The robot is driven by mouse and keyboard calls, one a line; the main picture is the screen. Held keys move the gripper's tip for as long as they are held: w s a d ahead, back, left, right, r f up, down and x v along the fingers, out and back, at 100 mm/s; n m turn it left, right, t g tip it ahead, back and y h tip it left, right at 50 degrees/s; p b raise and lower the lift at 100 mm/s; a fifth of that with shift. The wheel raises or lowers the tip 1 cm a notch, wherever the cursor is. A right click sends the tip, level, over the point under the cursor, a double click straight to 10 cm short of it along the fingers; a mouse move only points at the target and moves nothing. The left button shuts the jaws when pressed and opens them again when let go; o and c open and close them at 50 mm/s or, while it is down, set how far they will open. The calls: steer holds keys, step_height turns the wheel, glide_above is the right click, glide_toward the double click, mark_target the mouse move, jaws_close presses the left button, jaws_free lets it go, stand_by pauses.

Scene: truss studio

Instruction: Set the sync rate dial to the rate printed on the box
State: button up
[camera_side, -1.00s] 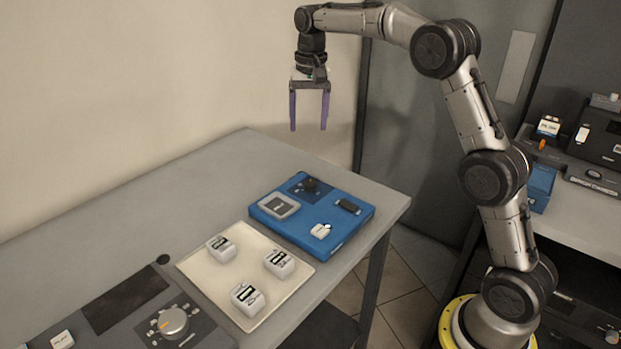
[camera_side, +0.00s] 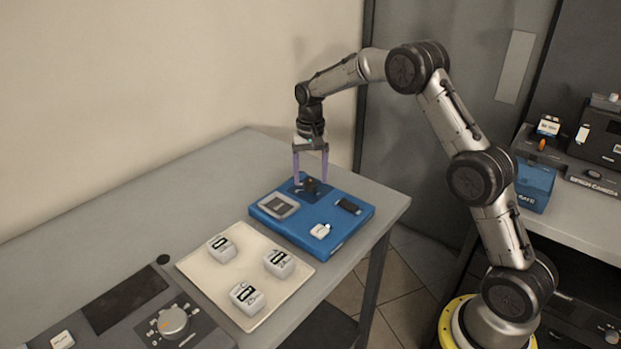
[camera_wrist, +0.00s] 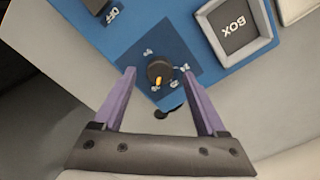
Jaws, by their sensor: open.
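The blue unit (camera_side: 325,229) lies on the table and carries a black dial (camera_side: 311,185) at its back corner. In the wrist view the dial (camera_wrist: 159,72) has an orange pointer mark and small printed numbers around it, too blurred to read. My gripper (camera_side: 311,182) is open just above the dial, its purple fingers on either side of it. In the wrist view the fingers (camera_wrist: 165,80) are apart from the dial. A grey recess (camera_wrist: 238,35) marked "BOX" is empty. Several white boxes with dark print, such as the front one (camera_side: 247,298), sit on the cream tray (camera_side: 213,288); their rates are unreadable.
A black switch (camera_side: 349,206) and a white button (camera_side: 320,231) are on the blue unit. A grey console with a silver knob (camera_side: 172,320) is at the front left. A side bench (camera_side: 577,222) with equipment stands right.

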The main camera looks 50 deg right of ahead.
steer(key=shift+f, duration=0.65)
jaws_close()
